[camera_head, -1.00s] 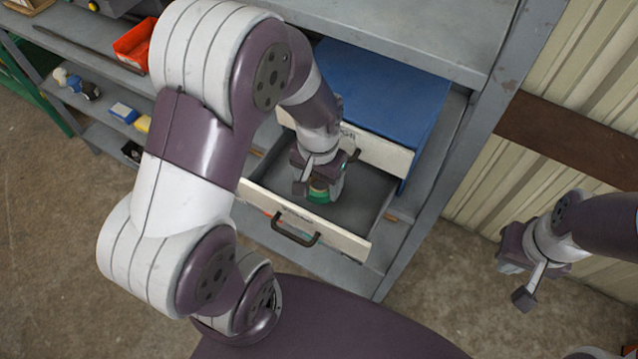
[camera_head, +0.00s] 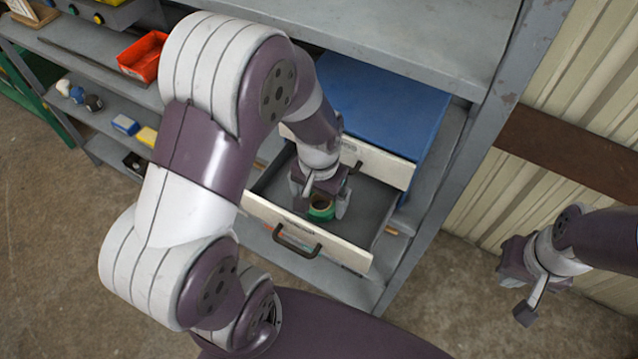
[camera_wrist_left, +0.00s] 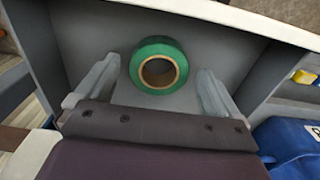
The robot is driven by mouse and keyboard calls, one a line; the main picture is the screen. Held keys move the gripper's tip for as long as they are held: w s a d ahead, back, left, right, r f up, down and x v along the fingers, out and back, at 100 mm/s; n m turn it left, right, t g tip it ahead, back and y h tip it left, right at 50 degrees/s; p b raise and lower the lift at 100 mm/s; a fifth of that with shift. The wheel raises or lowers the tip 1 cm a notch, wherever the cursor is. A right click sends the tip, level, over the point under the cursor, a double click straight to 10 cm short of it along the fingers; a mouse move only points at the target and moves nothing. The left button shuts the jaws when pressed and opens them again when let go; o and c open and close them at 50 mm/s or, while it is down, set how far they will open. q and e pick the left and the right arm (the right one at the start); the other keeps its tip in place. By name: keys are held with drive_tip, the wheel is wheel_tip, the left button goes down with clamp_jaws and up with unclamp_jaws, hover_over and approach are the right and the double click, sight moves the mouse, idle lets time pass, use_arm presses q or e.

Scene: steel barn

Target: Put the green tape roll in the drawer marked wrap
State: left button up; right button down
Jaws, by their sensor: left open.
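The green tape roll (camera_wrist_left: 138,66) lies flat on the floor of the open drawer (camera_head: 357,253), its brown core facing up. It also shows in the head view (camera_head: 321,211). My left gripper (camera_head: 320,196) is inside the drawer, just over the roll. In the left wrist view its fingers (camera_wrist_left: 153,82) are spread wide, one on each side of the roll with gaps between. The label on the drawer front is too small to read. My right gripper (camera_head: 514,290) hangs at the right, away from the shelf, with nothing seen in it.
Another drawer front (camera_head: 375,163) stands partly out behind, beneath a blue surface (camera_head: 385,100). A steel shelf top (camera_head: 420,35) overhangs the drawers, with an upright post (camera_head: 497,110) to the right. A red bin (camera_head: 143,57) sits on the left shelf.

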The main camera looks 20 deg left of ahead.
use_arm(q)
wheel_tip(320, 180, up, 10)
drive_tip(key=s+f+t, duration=0.1)
drive_tip(key=s+f, duration=0.3)
drive_tip(key=shift+d+f+n+b, duration=0.15)
drive_tip(key=shift+n+b, duration=0.15)
idle(0.8)
